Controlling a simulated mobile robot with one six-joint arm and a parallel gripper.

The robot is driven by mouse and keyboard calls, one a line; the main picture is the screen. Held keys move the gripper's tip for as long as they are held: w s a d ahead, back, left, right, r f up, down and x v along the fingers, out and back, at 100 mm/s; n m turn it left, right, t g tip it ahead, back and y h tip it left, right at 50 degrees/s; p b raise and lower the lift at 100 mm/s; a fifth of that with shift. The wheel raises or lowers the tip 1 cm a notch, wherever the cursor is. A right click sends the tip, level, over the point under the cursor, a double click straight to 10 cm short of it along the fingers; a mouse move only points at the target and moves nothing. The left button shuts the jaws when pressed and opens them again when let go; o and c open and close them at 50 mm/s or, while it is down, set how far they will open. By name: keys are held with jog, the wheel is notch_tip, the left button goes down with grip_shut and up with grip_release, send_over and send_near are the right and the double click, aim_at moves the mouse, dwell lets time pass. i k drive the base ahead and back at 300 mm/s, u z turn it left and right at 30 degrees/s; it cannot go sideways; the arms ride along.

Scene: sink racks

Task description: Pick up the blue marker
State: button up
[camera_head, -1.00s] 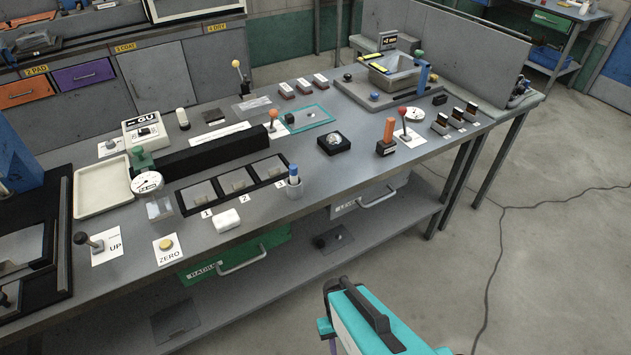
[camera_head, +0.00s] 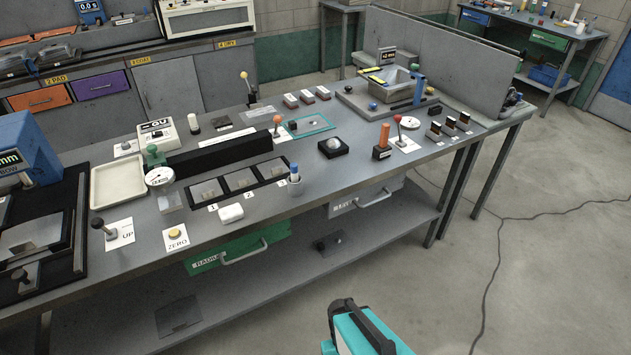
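The blue marker (camera_head: 294,170) stands upright in a small grey cup (camera_head: 295,188) near the front edge of the workbench. Only its blue upper end shows; its lower part is hidden in the cup. The cup is just right of the black three-compartment tray. My gripper is not in view. A teal and white part with a black handle at the bottom of the picture seems to be part of my own body, well apart from the marker.
The black three-compartment tray (camera_head: 221,196) and a white block (camera_head: 230,214) lie left of the cup. A black square holder (camera_head: 333,147) and an orange upright piece (camera_head: 383,138) stand to the right. The bench top (camera_head: 310,202) around the cup's front is clear. A cable lies on the floor at right.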

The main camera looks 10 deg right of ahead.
aim_at(294, 167)
jog(key=k, duration=0.5)
jog(key=u, duration=0.15)
jog(key=i, duration=1.45)
jog(key=z, duration=0.05)
